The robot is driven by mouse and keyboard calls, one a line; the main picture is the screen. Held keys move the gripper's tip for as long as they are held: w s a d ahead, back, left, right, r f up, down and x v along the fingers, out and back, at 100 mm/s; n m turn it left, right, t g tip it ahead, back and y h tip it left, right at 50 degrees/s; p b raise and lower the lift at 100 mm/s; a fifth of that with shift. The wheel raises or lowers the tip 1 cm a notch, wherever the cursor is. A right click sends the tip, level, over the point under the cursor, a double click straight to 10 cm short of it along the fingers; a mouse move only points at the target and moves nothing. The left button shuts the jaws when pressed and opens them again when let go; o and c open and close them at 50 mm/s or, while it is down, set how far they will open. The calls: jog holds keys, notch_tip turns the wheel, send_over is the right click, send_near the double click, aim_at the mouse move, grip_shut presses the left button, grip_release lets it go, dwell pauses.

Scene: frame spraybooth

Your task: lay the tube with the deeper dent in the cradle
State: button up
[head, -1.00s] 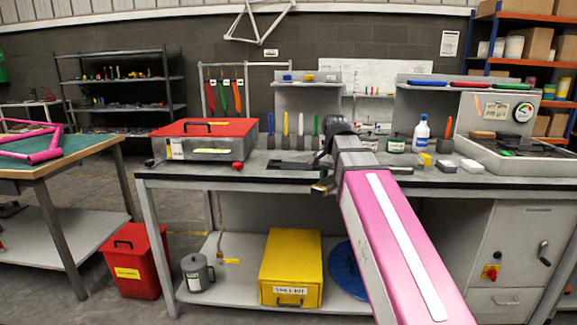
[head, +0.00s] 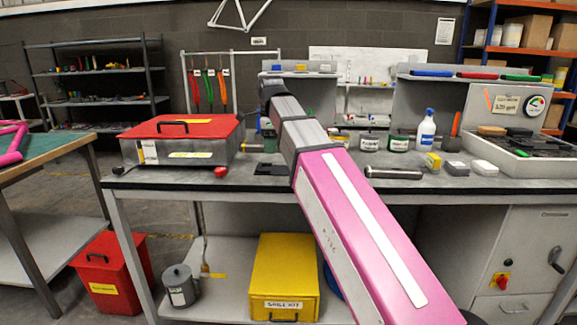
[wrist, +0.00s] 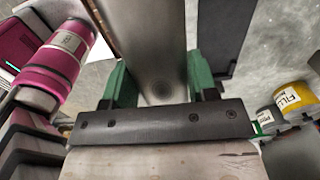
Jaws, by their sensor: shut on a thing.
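My gripper (wrist: 158,92) has green fingers shut on a smooth grey metal tube (wrist: 160,35) in the wrist view. The tube runs away from the palm, and a faint dark round mark shows on it between the fingers. I cannot tell how deep this mark is. In the head view my arm hides the gripper and the held tube. A grey cylinder (head: 393,173) lies on the bench right of my arm; I cannot tell whether it is another tube. A low black piece (head: 268,170) lies left of my arm; I cannot tell whether it is the cradle.
The bench (head: 330,183) has a red-lidded toolbox (head: 185,140) on its left. Small jars (head: 399,143), a spray bottle (head: 426,130), small blocks (head: 457,168) and a grey tray (head: 520,165) stand on its right. A yellow jar (wrist: 292,96) is close by in the wrist view.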

jog(key=w+d+f, duration=0.1)
jog(key=w+f, duration=0.1)
jog(key=w, duration=0.1)
jog(key=w+d+f, duration=0.2)
jog(key=w, duration=0.1)
jog(key=w+d+f, duration=0.2)
jog(key=w, duration=0.2)
jog(key=shift+w+d+f, duration=0.1)
jog(key=shift+d+f, duration=0.1)
jog(key=shift+f, duration=2.2)
jog(key=shift+f, duration=0.1)
jog(key=o, duration=1)
notch_tip(320, 180, up, 12)
